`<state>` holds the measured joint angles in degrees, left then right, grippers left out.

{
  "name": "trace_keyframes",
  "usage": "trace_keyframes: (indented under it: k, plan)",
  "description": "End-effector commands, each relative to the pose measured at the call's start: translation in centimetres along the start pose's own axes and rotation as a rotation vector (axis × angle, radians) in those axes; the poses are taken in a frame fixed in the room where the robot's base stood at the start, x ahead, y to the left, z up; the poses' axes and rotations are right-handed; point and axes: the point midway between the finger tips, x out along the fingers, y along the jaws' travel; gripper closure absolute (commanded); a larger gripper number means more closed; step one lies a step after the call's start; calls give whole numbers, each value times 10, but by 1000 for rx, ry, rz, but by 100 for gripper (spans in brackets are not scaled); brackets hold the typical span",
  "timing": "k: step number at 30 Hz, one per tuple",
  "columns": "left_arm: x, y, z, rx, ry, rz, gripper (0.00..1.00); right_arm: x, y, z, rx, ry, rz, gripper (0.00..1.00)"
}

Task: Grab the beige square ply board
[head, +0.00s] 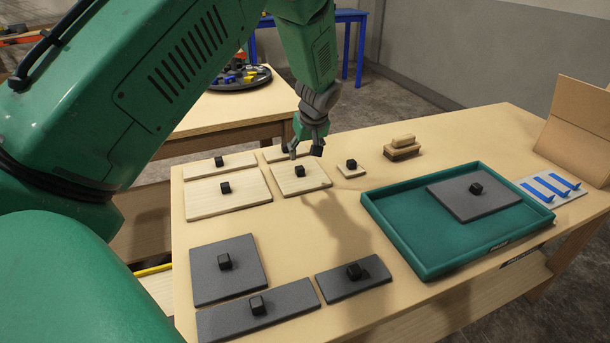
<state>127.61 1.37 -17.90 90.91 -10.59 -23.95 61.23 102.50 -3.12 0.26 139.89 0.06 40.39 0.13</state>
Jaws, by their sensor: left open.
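My right gripper is not in view.
Other beige boards (240,199) with black knobs lie beside and behind it, with a small one (346,174) to the right. Grey boards (211,272) lie in front. A green tray (404,246) holds a grey board. The table's middle is clear.

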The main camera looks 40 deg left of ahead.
Motion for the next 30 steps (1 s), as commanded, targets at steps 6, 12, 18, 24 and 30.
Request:
trace_keyframes:
  k: [6, 12, 18, 24, 30]
  plan:
    - [35, 0, -1, -1, -2, -1, 54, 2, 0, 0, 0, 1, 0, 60]
    - [48, 1, -2, -2, -1, -1, 54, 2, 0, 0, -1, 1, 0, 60]
    - [77, 5, -4, 0, 0, -2, 54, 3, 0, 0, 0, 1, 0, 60]
    - [90, 4, -5, -2, 0, 0, 54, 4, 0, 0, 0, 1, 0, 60]
    - [90, 4, -6, -2, 0, 0, 61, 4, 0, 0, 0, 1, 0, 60]
